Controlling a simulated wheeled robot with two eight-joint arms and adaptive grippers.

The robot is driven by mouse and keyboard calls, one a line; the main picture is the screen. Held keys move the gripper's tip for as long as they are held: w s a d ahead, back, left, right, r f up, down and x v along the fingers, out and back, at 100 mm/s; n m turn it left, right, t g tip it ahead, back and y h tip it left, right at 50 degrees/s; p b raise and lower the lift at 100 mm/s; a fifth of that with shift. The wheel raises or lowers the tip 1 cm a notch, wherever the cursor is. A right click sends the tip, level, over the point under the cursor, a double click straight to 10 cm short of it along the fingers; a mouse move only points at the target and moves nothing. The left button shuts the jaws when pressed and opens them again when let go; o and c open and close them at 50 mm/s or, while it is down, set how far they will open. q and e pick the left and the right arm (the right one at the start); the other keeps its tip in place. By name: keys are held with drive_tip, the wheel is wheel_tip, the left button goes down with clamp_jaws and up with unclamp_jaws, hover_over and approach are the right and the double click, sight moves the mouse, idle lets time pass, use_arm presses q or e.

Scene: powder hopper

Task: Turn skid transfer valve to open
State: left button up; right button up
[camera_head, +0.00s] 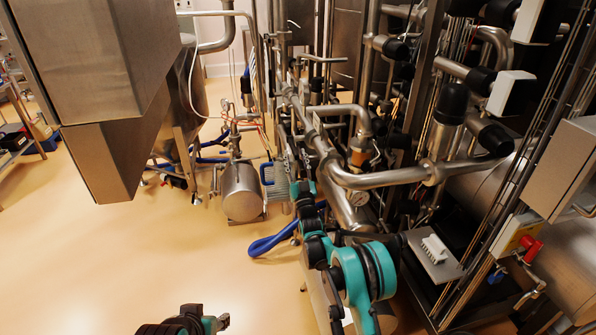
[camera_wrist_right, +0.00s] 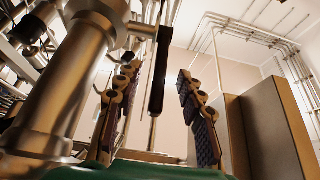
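The valve's black lever handle (camera_wrist_right: 157,75) hangs down in the right wrist view. It joins a metal stem beside a thick steel pipe (camera_wrist_right: 70,85). My right gripper (camera_wrist_right: 160,115) is open, with one finger on each side of the handle and visible gaps to it. In the head view, my right gripper (camera_head: 296,165) reaches in among the skid pipes, and the valve handle there is too small and cluttered to make out. My left gripper (camera_head: 190,322) is at the bottom edge of the head view, low over the floor, away from the skid. Its finger opening is unclear.
A steel hopper (camera_head: 95,60) fills the upper left. A steel cylinder (camera_head: 241,192) and a blue hose (camera_head: 272,243) are on the floor left of my right arm. Dense piping (camera_head: 390,178) crowds the right side. The tan floor (camera_head: 120,250) is clear at lower left.

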drive_tip(key=v, duration=1.1)
